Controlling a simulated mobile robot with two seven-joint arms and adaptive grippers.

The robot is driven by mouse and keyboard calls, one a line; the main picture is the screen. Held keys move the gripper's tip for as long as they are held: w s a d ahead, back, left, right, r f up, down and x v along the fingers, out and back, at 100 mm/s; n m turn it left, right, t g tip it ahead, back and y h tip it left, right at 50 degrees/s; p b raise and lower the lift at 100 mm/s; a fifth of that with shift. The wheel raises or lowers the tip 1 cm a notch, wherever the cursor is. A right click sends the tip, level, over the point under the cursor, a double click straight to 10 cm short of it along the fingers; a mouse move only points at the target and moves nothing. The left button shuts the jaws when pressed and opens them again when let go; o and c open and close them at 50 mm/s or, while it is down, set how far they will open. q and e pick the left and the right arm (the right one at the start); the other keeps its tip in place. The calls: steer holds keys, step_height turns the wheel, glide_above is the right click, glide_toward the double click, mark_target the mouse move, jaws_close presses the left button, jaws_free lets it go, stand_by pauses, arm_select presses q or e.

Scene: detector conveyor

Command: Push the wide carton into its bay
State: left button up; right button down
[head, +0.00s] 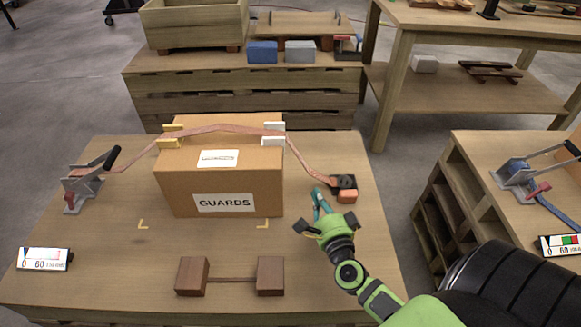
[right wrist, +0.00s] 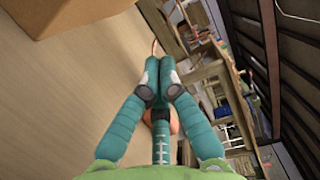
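The wide carton (head: 240,180), labelled GUARDS, stands upright on the near wooden table (head: 110,275). A pinkish strap (head: 225,128) runs over its top, with yellow and white corner pieces at the top edges. Two yellow corner marks (head: 143,225) lie on the table just in front of the carton; the carton sits offset to their right. My right gripper (head: 320,203) is right of the carton, apart from it, low over the table. Its teal fingers (right wrist: 158,75) are together with nothing visible between them. The carton's edge also shows in the right wrist view (right wrist: 60,15). My left gripper is not in view.
A lever ratchet (head: 82,188) holds the strap's left end. A black and orange fitting (head: 345,190) is at its right end, close behind my right gripper. Two joined brown blocks (head: 192,276) lie in front. A display (head: 45,259) sits at front left.

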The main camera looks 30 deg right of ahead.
steer(key=x, duration=0.8)
steer(key=shift+w+b, duration=0.25)
steer(key=shift+b, duration=0.05)
steer(key=a, duration=0.1)
steer(key=w+a, duration=0.1)
steer(key=a, duration=0.1)
steer(key=shift+w, duration=0.35)
steer(key=shift+w+a, duration=0.2)
steer(key=shift+a, duration=0.05)
steer(key=w+a, duration=0.1)
steer(key=a, duration=0.1)
steer(key=w+a, duration=0.1)
steer(key=a, duration=0.1)
steer(key=w+a+p, duration=0.1)
steer(key=w+a, duration=0.1)
steer(key=shift+a, duration=0.3)
steer(key=shift+d+r, duration=0.1)
